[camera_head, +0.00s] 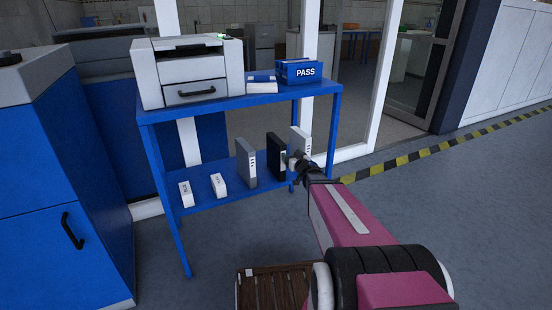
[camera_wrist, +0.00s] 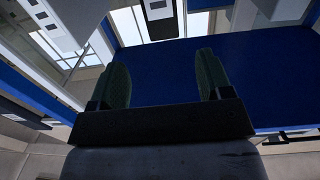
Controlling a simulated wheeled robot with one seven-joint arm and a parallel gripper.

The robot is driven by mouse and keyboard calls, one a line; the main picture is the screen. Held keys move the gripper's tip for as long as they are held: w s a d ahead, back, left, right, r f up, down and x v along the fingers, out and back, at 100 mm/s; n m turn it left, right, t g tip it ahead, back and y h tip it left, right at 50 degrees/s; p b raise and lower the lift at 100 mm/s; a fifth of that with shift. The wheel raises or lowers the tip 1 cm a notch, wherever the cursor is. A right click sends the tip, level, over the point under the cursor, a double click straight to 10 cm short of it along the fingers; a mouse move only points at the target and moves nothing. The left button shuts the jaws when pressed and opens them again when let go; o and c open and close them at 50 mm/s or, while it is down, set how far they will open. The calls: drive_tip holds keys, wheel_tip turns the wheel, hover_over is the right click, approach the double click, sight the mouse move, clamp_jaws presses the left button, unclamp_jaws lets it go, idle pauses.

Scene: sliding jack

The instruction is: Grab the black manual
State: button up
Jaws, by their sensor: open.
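The black manual (camera_head: 276,157) stands upright on the lower shelf of a blue table, between a grey binder (camera_head: 246,161) and a white binder (camera_head: 300,143). My gripper (camera_head: 293,161) is at its right side in the head view, partly overlapping the white binder. In the wrist view my gripper (camera_wrist: 166,80) is open and its two dark fingers have nothing between them. A dark upright block with a pale label, seemingly the black manual (camera_wrist: 163,27), stands beyond the fingertips, cut off by the top edge. Whether the gripper touches it cannot be told.
The blue table (camera_head: 172,200) has legs and an upper shelf above my gripper. A printer (camera_head: 188,72) and a blue PASS bin (camera_head: 297,72) stand on top. Two small white boxes (camera_head: 186,194) (camera_head: 218,185) sit at the shelf's left. A blue cabinet (camera_head: 60,180) is far left.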

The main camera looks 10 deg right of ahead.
sight(283, 147)
drive_tip(key=x, duration=1.1)
drive_tip(key=shift+s+a+r, duration=0.15)
drive_tip(key=shift+a+r, duration=0.05)
drive_tip(key=shift+r, duration=0.05)
drive_tip(key=shift+y, duration=0.3)
clamp_jaws()
